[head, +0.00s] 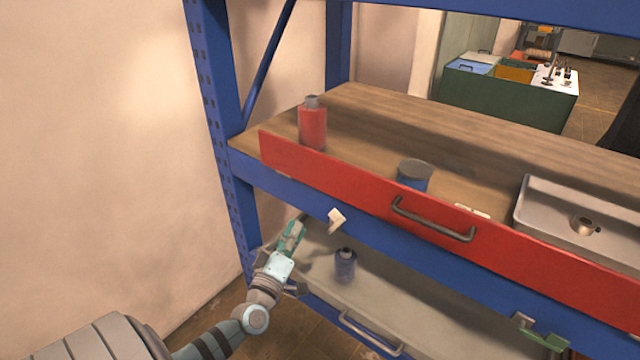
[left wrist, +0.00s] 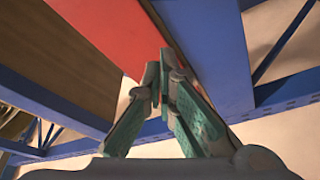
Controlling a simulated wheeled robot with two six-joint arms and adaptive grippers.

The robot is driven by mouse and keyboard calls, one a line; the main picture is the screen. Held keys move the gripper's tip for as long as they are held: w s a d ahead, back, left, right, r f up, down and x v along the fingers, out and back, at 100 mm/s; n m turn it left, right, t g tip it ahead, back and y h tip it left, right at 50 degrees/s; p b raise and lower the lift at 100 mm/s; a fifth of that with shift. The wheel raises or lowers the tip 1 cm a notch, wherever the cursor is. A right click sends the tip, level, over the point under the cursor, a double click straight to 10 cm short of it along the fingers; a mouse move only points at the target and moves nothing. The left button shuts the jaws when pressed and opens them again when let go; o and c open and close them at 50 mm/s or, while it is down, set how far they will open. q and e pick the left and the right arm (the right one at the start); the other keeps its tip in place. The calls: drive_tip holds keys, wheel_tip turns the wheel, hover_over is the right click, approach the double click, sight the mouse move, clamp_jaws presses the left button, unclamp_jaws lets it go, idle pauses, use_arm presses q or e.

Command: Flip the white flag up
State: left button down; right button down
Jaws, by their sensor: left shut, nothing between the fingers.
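The white flag (head: 336,220) is a small angled piece on the front of the blue shelf beam, below the left part of the red drawer front. Its lower end points down and to the left. My left gripper (head: 301,219) is just left of the flag and a little lower, pointing up, with a small gap in the picture. Its teal fingers are shut and empty. In the left wrist view the fingertips (left wrist: 164,72) meet below the red panel and blue beam, and I cannot make out the flag there.
The red panel (head: 365,200) has a dark handle (head: 432,221). A red bottle (head: 312,126), blue can (head: 414,174) and grey tray (head: 522,208) stand above. A blue bottle (head: 345,265) stands on the lower level.

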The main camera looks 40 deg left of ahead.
sight(334, 219)
use_arm(q)
drive_tip(key=shift+w+a+r+b, duration=0.1)
drive_tip(key=shift+a+r+b, duration=0.05)
drive_tip(key=shift+r+b, duration=0.15)
drive_tip(key=b+x, duration=0.2)
drive_tip(key=x, duration=0.7)
drive_tip(key=shift+w+f, duration=0.1)
drive_tip(key=shift+w, duration=0.05)
drive_tip(key=d, duration=0.1)
drive_tip(key=d+f, duration=0.1)
drive_tip(key=d, duration=0.1)
drive_tip(key=shift+w+d+f, duration=0.15)
drive_tip(key=shift+w+f, duration=0.15)
